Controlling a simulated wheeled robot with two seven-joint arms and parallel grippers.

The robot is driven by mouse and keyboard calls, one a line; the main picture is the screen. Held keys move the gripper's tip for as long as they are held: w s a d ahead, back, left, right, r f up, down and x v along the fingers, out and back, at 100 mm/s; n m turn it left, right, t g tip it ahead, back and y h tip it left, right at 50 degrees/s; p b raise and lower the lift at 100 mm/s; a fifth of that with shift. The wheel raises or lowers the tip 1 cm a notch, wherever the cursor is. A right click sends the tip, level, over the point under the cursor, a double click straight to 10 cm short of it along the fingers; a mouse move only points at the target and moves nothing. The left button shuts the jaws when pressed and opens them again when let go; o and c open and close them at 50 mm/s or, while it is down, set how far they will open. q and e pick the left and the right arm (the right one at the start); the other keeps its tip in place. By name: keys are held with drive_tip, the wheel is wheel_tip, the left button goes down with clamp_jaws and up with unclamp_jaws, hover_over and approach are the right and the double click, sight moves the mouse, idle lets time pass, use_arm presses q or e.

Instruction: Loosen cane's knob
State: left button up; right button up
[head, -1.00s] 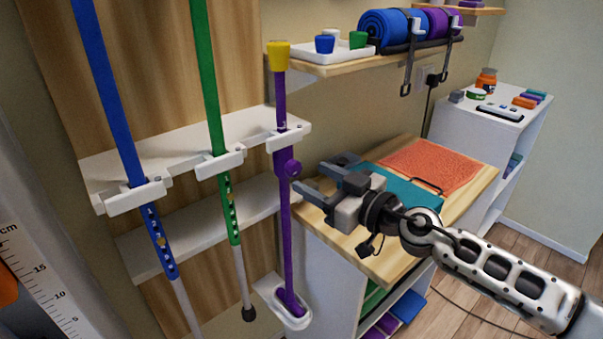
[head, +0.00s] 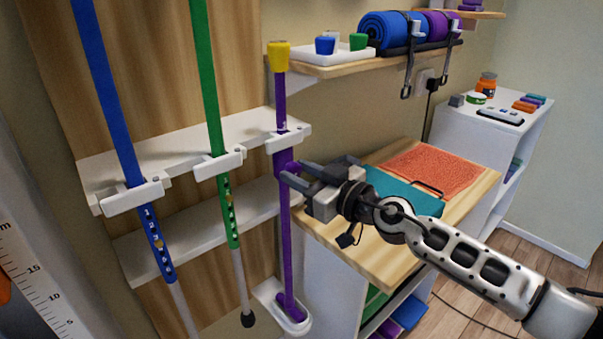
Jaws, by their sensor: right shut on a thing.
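A purple cane (head: 285,235) with a yellow top (head: 278,56) stands upright in a white rack (head: 250,130). Its foot is in a white holder (head: 272,291). Its purple knob (head: 291,170) sits on the shaft below the rack's clip. My right gripper (head: 288,172) reaches in from the right and is shut on the knob, whose outer part is largely hidden by the fingers. My left gripper is not in view.
A blue cane (head: 108,95) and a green cane (head: 208,85) hang in the same rack to the left. A wooden-topped cabinet (head: 380,262) stands below my right arm. A shelf (head: 340,66) with cups and rolled mats is above.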

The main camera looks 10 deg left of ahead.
drive_tip(key=shift+r+n+p, duration=0.15)
drive_tip(key=shift+n+p, duration=0.35)
drive_tip(key=shift+p, duration=0.05)
drive_tip(key=o, duration=1)
drive_tip(key=p+v, duration=0.1)
drive_tip(key=v, duration=1.5)
